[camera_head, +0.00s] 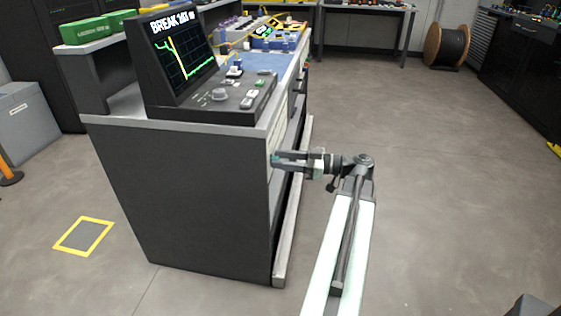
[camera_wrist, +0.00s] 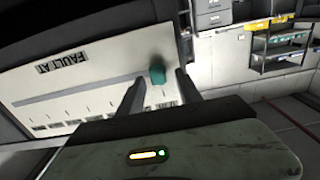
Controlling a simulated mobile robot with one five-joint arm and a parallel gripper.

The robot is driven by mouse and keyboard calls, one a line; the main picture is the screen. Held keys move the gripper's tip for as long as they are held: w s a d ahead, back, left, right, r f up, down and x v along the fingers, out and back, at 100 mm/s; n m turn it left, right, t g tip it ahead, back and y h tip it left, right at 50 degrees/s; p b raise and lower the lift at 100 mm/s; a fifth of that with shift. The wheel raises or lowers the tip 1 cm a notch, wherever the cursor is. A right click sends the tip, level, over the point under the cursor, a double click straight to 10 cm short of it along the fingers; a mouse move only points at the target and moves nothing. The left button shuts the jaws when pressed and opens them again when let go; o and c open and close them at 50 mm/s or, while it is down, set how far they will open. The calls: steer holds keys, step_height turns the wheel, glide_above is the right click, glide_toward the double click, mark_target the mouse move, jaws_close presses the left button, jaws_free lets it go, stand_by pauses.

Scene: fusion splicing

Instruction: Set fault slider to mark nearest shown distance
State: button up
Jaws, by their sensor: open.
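The fault slider's teal knob (camera_wrist: 157,73) sits on a thin slot across a pale panel (camera_wrist: 85,85) labelled "FAULT AT" (camera_wrist: 62,62). Several small marked labels (camera_wrist: 72,120) run below the slot, too small to read; the knob is near the row's right end. My gripper (camera_wrist: 162,80) is open, with one finger on each side of the knob; I cannot tell whether either touches it. In the head view my gripper (camera_head: 275,160) reaches the bench's right side panel. The tester screen (camera_head: 180,52) shows "BREAK" and a distance, perhaps 167 m, with a green trace.
The grey bench (camera_head: 180,190) stands left of my arm, with a control console (camera_head: 225,98) on top. A low rail (camera_head: 293,230) runs along the bench's foot. The floor to the right is clear up to a cable drum (camera_head: 446,46) at the back.

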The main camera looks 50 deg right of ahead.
jaws_close()
stand_by(1.4)
